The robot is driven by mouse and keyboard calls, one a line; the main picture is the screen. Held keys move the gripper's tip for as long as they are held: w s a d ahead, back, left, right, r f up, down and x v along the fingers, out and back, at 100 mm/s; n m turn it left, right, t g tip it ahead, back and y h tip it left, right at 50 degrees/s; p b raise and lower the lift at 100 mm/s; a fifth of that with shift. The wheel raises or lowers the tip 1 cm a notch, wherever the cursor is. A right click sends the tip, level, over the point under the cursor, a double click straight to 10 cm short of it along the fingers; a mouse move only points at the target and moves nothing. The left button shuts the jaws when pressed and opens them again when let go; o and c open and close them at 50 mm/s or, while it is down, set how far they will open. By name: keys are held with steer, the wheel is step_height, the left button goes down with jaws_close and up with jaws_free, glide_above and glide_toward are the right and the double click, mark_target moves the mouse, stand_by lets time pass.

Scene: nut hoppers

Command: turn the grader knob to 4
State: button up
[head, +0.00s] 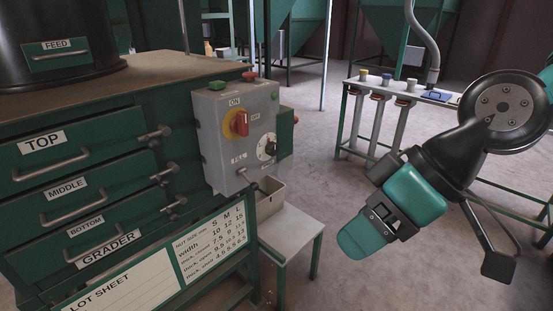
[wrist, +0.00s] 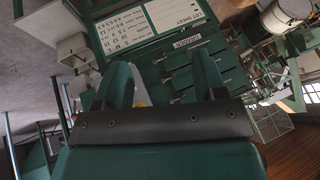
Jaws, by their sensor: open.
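The grey control box (head: 238,132) stands at the right side of the green grader cabinet (head: 120,175). On its front are a red rotary switch on a yellow plate (head: 239,123), marked ON and OFF, and a small dial knob (head: 266,147) with a pale scale at the lower right. The dial's setting is too small to read. My gripper (head: 365,238) is open and empty, well to the right of the box and lower, touching nothing. In the wrist view its two teal fingers (wrist: 162,82) are spread apart, with the cabinet beyond. I cannot make out the knob there.
A lot sheet board (head: 130,285) stands before the cabinet drawers. An open bin (head: 269,198) sits below the control box by a pale stand (head: 290,226). A bench (head: 400,91) with pipes stands at the back right. Floor between box and gripper is clear.

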steer(key=w+a+f+n+t+y+b, duration=0.35)
steer(key=w+f+b, duration=0.2)
steer(key=w, duration=0.55)
steer(key=t+y+b, duration=0.3)
steer(key=t+b, duration=0.2)
steer(key=t, duration=0.3)
glide_toward(275, 151)
steer(key=shift+m, duration=0.45)
steer(key=p+x, duration=0.5)
steer(key=x, duration=0.4)
steer(key=shift+w, duration=0.1)
steer(key=c, duration=0.9)
